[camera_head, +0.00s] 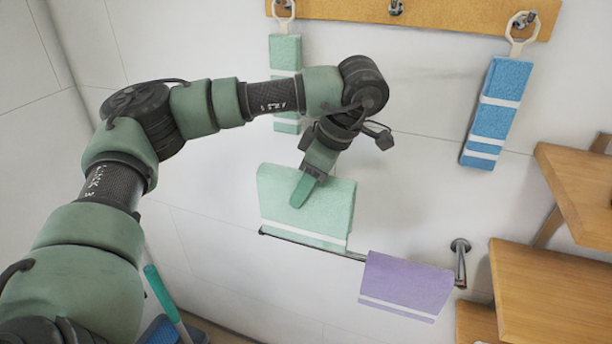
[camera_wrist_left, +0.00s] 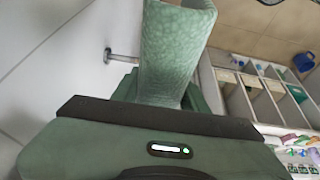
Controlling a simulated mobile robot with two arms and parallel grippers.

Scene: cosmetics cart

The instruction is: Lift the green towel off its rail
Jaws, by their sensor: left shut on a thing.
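The green towel (camera_head: 335,205), pale with a white stripe low down, is held upright against the wall. Most of it stands above the metal rail (camera_head: 313,245), and its lower edge is about level with the rail. I cannot tell whether that edge still touches the rail. My left gripper (camera_head: 303,190) is shut on the towel's upper part from the front. In the left wrist view the towel (camera_wrist_left: 172,55) rises from between the fingers, which are mostly hidden. A rail bracket (camera_wrist_left: 122,56) shows beside it. My right gripper is not in view.
A purple towel (camera_head: 405,283) hangs over the rail's right part. Another green towel (camera_head: 285,55) and a blue towel (camera_head: 495,110) hang from a wooden hook board (camera_head: 350,10). Wooden shelves (camera_head: 550,290) stand at the right.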

